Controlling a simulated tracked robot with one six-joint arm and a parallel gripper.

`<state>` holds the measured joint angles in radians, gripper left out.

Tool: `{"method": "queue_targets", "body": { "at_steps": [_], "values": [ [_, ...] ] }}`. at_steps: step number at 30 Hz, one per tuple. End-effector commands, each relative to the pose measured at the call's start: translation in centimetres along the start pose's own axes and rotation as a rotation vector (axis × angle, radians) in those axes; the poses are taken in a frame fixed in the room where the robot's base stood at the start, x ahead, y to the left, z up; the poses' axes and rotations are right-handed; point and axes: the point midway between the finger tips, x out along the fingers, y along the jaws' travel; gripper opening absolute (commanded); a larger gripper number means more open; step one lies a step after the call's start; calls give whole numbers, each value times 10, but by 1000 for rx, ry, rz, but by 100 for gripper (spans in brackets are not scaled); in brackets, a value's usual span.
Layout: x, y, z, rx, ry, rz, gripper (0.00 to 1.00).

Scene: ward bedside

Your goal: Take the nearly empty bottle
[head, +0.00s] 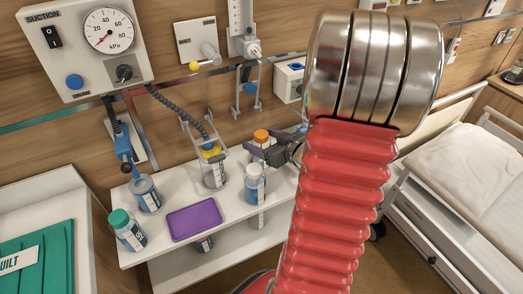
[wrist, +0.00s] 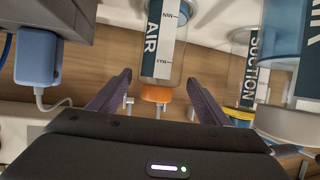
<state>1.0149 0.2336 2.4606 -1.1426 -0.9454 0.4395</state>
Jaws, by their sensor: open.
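In the wrist view, an upside-down clear bottle with an orange cap (wrist: 157,94) and a dark label reading AIR shows ahead of my gripper (wrist: 160,78). The two purple-grey fingers are apart, with the orange cap between them; I cannot tell whether they touch it. In the head view, my gripper (head: 265,148) is at the orange-capped bottle (head: 261,136) at the back of the white shelf. A white-capped bottle with blue on it (head: 255,184) stands in front. A green-capped bottle (head: 127,231) stands at the left. How full each bottle is cannot be told clearly.
A yellow-capped suction jar (head: 212,160) stands left of my gripper, another jar (head: 146,194) further left. A purple tray (head: 195,219) lies on the shelf. A suction panel (head: 88,42) hangs on the wall; a bed (head: 470,170) is at right.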

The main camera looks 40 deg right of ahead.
Motion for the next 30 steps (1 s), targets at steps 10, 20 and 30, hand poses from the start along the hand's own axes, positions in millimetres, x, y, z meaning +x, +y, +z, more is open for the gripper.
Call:
{"method": "queue_targets", "body": {
  "at_steps": [10,20,30],
  "values": [
    [39,2,2,0,-2,-4,71],
    [49,2,1,0,-1,-1,71],
    [49,2,1,0,-1,-2,71]
  ]
}}
